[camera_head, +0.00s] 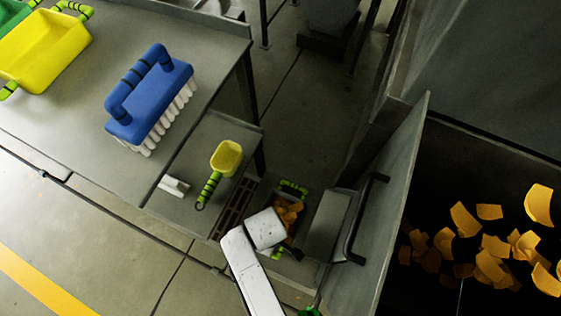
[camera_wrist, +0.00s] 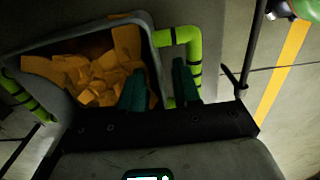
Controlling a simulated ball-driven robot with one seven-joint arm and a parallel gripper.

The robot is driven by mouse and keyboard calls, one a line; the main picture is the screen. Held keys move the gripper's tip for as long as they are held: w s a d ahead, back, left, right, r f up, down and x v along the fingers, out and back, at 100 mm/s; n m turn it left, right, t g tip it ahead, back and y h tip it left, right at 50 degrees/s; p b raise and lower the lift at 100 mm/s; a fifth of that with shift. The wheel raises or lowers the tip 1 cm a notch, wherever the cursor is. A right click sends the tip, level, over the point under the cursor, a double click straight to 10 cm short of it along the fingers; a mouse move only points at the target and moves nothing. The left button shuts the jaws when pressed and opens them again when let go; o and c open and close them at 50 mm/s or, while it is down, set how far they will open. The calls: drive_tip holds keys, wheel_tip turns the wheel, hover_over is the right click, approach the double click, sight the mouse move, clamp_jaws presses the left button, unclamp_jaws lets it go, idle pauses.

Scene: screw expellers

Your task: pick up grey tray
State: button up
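The grey tray (camera_wrist: 153,48) has green handles with dark bands and is filled with orange chunks (camera_wrist: 95,78). In the wrist view it lies at the upper left, with one handle (camera_wrist: 194,50) to the right and the other at the left edge. My gripper (camera_wrist: 160,72) is open. Its left teal finger overlaps the inside of the tray in the picture, and its right finger overlaps the near handle. I cannot tell whether they touch. In the head view the tray's handle (camera_head: 293,187) shows, but my white arm hides part of the tray and the fingers.
A metal table (camera_head: 80,90) holds a yellow tray (camera_head: 45,50) and a blue brush (camera_head: 150,95). A lower shelf holds a yellow scoop (camera_head: 226,160). A grey panel with a dark handle (camera_head: 362,220) stands right of the tray. Orange pieces (camera_head: 490,255) lie in a dark bin at the right.

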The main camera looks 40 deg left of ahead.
clamp_jaws()
drive_tip(key=shift+r, duration=0.15)
